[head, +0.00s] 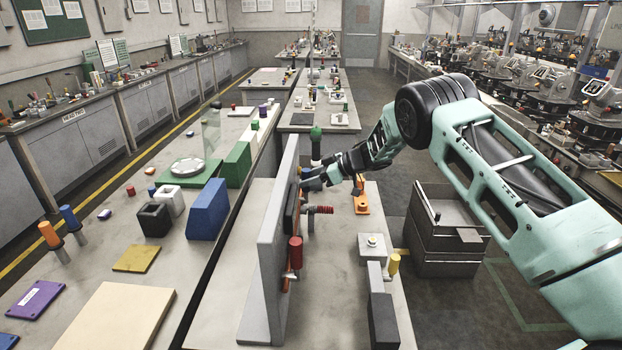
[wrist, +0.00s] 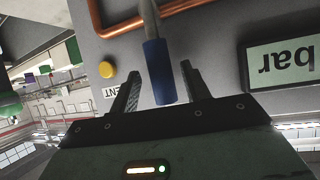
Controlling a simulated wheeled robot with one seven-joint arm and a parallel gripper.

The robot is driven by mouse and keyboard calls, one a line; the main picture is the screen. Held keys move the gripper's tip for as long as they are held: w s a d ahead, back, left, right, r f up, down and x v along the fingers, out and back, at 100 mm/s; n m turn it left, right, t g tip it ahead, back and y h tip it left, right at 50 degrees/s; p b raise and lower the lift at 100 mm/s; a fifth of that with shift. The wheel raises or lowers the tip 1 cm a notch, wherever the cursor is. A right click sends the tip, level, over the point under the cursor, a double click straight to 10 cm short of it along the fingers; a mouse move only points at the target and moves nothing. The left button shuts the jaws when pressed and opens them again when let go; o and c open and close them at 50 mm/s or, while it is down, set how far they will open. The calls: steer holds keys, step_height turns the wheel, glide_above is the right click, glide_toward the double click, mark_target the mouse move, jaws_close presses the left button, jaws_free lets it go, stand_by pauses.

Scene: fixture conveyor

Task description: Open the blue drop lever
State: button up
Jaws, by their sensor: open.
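The blue drop lever (wrist: 158,68) shows in the wrist view as a blue sleeve on a grey metal rod, in front of a grey panel. Its free end points toward my gripper (wrist: 160,76). The two dark fingers are open, one on each side of the sleeve, with gaps visible on both sides. In the head view my gripper (head: 309,180) is at the right face of the upright grey panel (head: 272,235).
In the wrist view a copper pipe (wrist: 121,28), a yellow button (wrist: 105,69) and an upside-down "bar" display (wrist: 283,62) surround the lever. In the head view a red handle (head: 295,252), a red spring-like part (head: 319,210) and an orange fixture (head: 361,200) stand nearby.

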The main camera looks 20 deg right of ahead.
steer(key=b+v, duration=0.6)
steer(key=v, duration=1.1)
steer(key=shift+d, duration=0.15)
steer(key=shift+r, duration=0.15)
steer(key=w+a+r+m+t+h+b, duration=0.25)
steer(key=a+r+t, duration=0.25)
steer(key=a, duration=0.5)
steer(key=s+a+m+h, duration=0.3)
steer(key=s+a, duration=0.3)
steer(key=s, duration=0.1)
steer(key=s+a+f+g+h+b, duration=0.1)
steer(key=s+a+f+g, duration=0.15)
steer(key=s, duration=0.45)
steer(key=s+a+f+g+h+b, duration=0.1)
steer(key=s+f, duration=0.2)
steer(key=s, duration=0.3)
steer(key=s+a+f+g+h+b, duration=0.1)
steer(key=s+a+f+g, duration=0.1)
steer(key=s, duration=0.5)
steer(key=s+f+g+h, duration=0.1)
steer(key=s+f+g, duration=0.1)
steer(key=s, duration=0.9)
steer(key=s+d+f+n+g, duration=0.1)
steer(key=s+f+g, duration=0.2)
steer(key=s, duration=0.9)
steer(key=shift+h+b, duration=0.35)
